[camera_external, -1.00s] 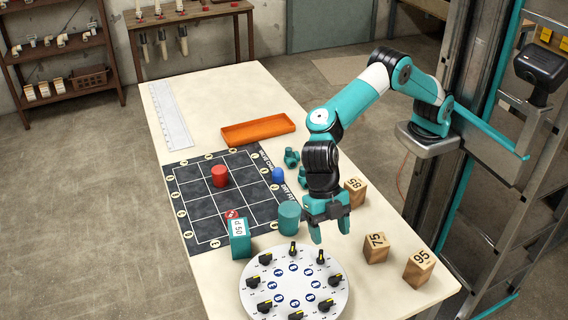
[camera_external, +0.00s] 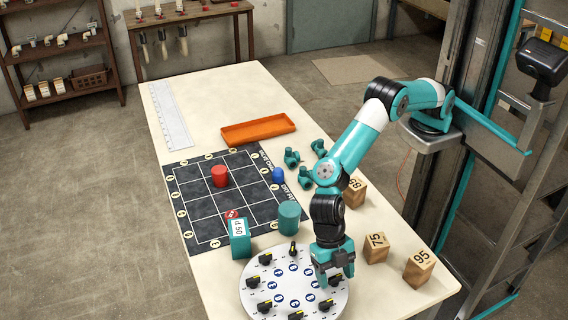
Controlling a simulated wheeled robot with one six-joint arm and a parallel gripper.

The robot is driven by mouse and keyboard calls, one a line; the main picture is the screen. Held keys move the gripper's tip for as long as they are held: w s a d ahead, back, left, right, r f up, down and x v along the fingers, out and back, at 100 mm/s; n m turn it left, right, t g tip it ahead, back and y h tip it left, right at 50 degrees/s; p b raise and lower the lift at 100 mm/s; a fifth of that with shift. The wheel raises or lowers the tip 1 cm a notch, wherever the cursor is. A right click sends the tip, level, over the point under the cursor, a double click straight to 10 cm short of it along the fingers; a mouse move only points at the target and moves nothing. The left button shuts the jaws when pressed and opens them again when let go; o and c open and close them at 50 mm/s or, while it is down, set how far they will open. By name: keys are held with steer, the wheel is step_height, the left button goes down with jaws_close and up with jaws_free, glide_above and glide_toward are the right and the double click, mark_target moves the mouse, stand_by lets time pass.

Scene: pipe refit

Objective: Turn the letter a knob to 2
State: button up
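A round white panel (camera_external: 284,272) lies at the near end of the table. It carries a ring of several black knobs with yellow marks, such as one at the upper left (camera_external: 266,258) and one at the left (camera_external: 253,282), with blue round labels inside the ring. The letters are too small to read, so I cannot tell which knob is a. My gripper (camera_external: 336,281) points down over the panel's right side, its fingers apart. A knob (camera_external: 337,279) shows by the fingertips; I cannot tell whether they touch it. The upper-right knob is hidden behind my gripper.
Wooden blocks marked 75 (camera_external: 376,248) and 95 (camera_external: 419,268) stand right of the panel. A teal box (camera_external: 240,240) and a teal cylinder (camera_external: 289,217) stand just behind it. A dark grid mat (camera_external: 205,205) and an orange tray (camera_external: 257,130) lie farther back.

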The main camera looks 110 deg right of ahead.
steer(key=c, duration=0.9)
